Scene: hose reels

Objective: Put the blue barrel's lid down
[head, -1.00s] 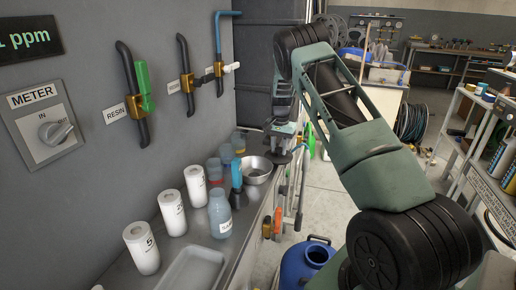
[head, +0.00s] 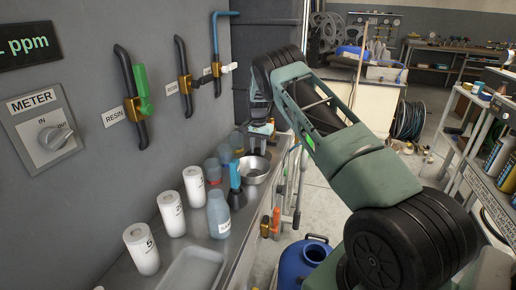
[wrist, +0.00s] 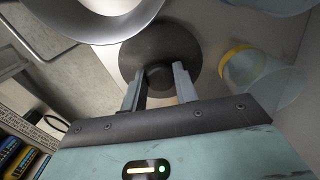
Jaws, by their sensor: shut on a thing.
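The blue barrel (head: 304,262) stands on the floor at the bottom of the head view, its round mouth uncovered. My gripper (wrist: 159,78) is shut on the knob of a dark round lid (wrist: 160,47) in the wrist view. The lid lies flat beyond the fingertips, beside a metal bowl. In the head view my gripper (head: 261,130) is over the far end of the counter, by the bowl. The lid is mostly hidden there, and I cannot tell whether it touches the counter.
The metal bowl (head: 254,170) is close to the lid; it also shows in the wrist view (wrist: 95,18). A clear cup with a yellow band (wrist: 258,78) is on the lid's other side. Bottles, white canisters (head: 171,212) and a tray (head: 193,268) fill the nearer counter.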

